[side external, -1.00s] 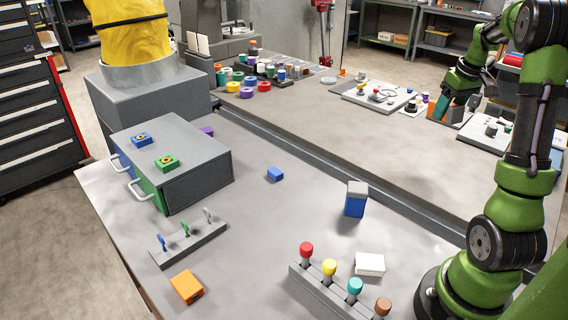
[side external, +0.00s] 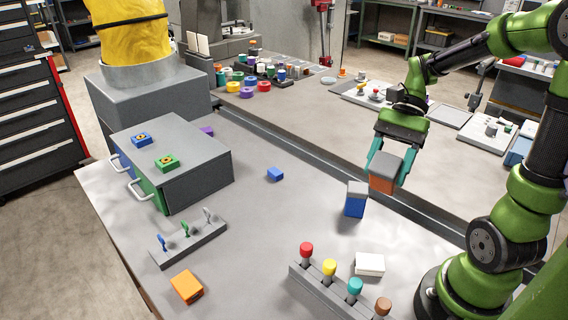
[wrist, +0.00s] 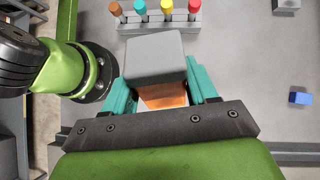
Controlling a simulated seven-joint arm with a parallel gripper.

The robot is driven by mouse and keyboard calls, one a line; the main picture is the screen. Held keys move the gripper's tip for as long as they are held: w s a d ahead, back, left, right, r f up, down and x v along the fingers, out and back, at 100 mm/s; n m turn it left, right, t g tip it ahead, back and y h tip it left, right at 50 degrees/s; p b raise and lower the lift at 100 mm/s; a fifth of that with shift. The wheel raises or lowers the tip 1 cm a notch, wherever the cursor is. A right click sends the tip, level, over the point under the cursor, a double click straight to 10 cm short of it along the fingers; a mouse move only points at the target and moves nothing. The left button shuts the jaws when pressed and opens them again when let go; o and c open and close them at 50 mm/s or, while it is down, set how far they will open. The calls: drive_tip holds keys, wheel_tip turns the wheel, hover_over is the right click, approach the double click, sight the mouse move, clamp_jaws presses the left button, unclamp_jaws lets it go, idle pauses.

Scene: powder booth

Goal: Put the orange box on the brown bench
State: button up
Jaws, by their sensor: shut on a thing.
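My gripper (side external: 387,175) is shut on an orange box with a grey top (side external: 381,185), holding it in the air between its teal fingers. The box also shows in the wrist view (wrist: 164,96), its grey top hiding much of its orange side. It hangs just behind and right of a blue box with a grey top (side external: 355,207), near the channel between the benches. The front bench (side external: 265,245) looks grey; the rear bench (side external: 330,128) looks slightly browner. I cannot tell for sure which is the brown one.
A rack of coloured knobs (side external: 325,285) and a white box (side external: 370,264) stand at the front. A drawer unit (side external: 195,170), a switch strip (side external: 190,243), a flat orange block (side external: 187,287) and a small blue block (side external: 275,174) are on the front bench. Its middle is clear.

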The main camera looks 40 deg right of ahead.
drive_tip(key=s+a+r+m+t+y, duration=0.1)
drive_tip(key=s+a+r+m+y, duration=0.15)
drive_tip(key=a, duration=0.55)
drive_tip(key=f+y, duration=0.1)
drive_tip(key=f, duration=0.3)
drive_tip(key=f+y, duration=0.1)
drive_tip(key=f, duration=0.4)
drive_tip(key=s+f+y, duration=0.1)
drive_tip(key=f, duration=0.4)
drive_tip(key=shift+f+n, duration=0.2)
drive_tip(key=shift+n, duration=0.05)
drive_tip(key=w+a, duration=0.1)
drive_tip(key=w, duration=0.4)
drive_tip(key=w+a+f, duration=0.1)
drive_tip(key=w, duration=0.4)
drive_tip(key=w+a, duration=0.1)
drive_tip(key=w, duration=0.4)
drive_tip(key=shift+w+a+f, duration=0.1)
drive_tip(key=shift+a+f, duration=0.2)
drive_tip(key=shift+a, duration=0.1)
drive_tip(key=shift+w+f, duration=0.1)
drive_tip(key=shift+w, duration=0.05)
drive_tip(key=shift+f, duration=1.65)
drive_tip(key=o, duration=1.2)
drive_tip(key=shift+f, duration=0.15)
